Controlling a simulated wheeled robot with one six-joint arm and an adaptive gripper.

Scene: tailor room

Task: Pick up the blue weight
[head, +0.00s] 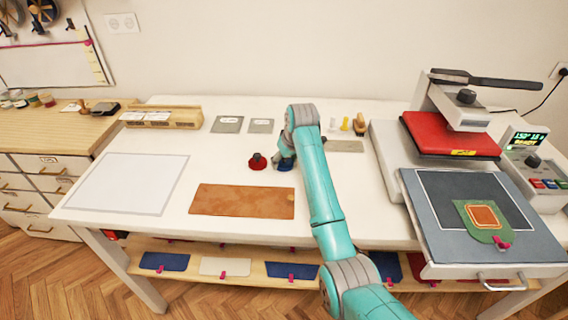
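The blue weight (285,166) is on the white table, just right of a red weight (257,162). My gripper (284,157) points down directly over the blue weight and hides its top and knob. My teal arm comes in from the lower right and blocks part of the view. The fingers are small and dark here, so I cannot tell whether they touch or grip the blue weight. It appears to rest on or very near the tabletop.
A brown leather piece (242,201) lies in front of the weights, and a white sheet (130,182) lies at left. Grey squares and a wooden rack (162,118) are at the back. A red-topped heat press (450,135) stands at right. Coloured patches lie on the lower shelf.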

